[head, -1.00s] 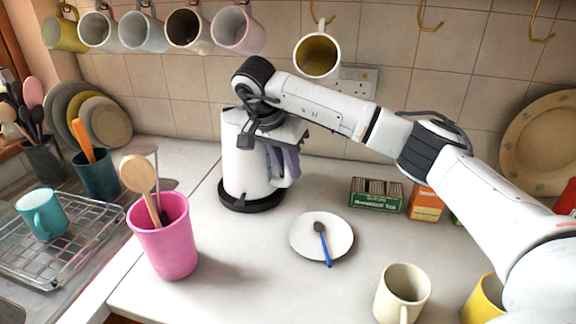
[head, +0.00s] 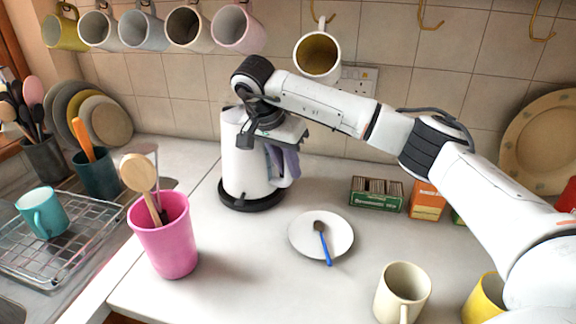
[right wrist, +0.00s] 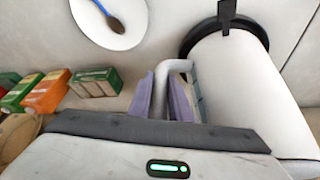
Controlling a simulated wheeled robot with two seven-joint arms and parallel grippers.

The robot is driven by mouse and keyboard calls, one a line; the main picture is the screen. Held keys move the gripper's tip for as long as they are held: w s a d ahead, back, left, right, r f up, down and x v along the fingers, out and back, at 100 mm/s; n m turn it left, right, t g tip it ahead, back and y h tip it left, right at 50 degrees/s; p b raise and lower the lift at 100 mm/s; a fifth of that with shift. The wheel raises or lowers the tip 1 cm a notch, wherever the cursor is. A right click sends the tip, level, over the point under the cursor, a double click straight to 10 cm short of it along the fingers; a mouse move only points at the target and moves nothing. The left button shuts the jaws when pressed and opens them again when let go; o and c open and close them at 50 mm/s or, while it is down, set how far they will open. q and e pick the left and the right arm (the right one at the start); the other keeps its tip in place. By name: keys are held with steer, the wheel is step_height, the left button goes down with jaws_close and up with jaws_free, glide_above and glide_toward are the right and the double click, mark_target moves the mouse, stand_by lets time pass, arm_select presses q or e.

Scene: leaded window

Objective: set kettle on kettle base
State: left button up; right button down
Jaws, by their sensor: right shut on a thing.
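The white kettle (head: 241,165) stands upright at the back of the counter, over the round black kettle base (head: 236,203). Its bottom sits within the base's rim with no gap that I can see; the base also shows in the right wrist view (right wrist: 190,38). My right gripper (head: 283,166) is shut on the kettle's handle (right wrist: 178,66), its purple fingers on either side of it. The gripper and wrist hide the kettle's top and part of its right side. My left gripper is not in view.
A white plate (head: 300,240) with a blue-handled spoon (head: 325,250) lies in front of the base. A pink tumbler (head: 165,245) stands front left. Tea boxes (head: 377,196) and a cream mug (head: 402,290) are to the right. Mugs hang above, including a white one (head: 318,50).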

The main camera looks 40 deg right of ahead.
steer(key=shift+w+f, duration=0.1)
steer(key=shift+f, duration=0.35)
stand_by(0.6)
steer(key=c, duration=1.9)
jaws_free()
steer(key=shift+s+f, duration=0.25)
steer(key=shift+f, duration=0.05)
steer(key=v, duration=1.1)
